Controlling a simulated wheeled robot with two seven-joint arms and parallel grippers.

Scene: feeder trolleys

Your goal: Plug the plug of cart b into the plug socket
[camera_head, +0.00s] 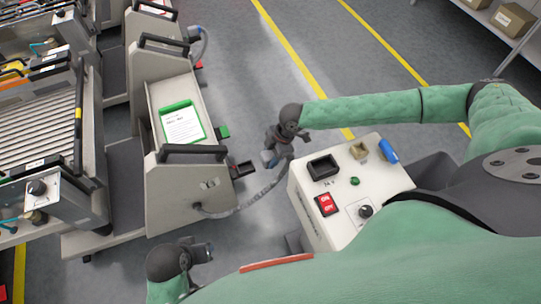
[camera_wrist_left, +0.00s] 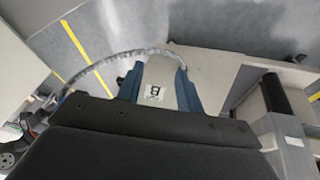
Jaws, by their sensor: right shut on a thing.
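Cart b (camera_head: 185,185) is the beige trolley nearest me at the left of the head view; the label "B" (camera_wrist_left: 153,92) shows in the left wrist view. A grey cable (camera_head: 245,205) runs from its end panel up to my right gripper (camera_head: 275,156). That gripper is shut on the plug, mostly hidden in its jaws, above the floor between cart and white box (camera_head: 310,215). The box top has a black recessed socket (camera_head: 323,167) and a blue fitting (camera_head: 388,150); I cannot tell which is the plug socket. My left gripper (camera_head: 207,252) is open, low beside the cart.
The box also carries a red switch (camera_head: 326,204), a knob (camera_head: 365,211) and a green button (camera_head: 355,181). Another trolley (camera_head: 155,50) stands behind cart b. A shelf with cardboard boxes (camera_head: 513,19) is at top right. Floor with yellow lines is clear at the top middle.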

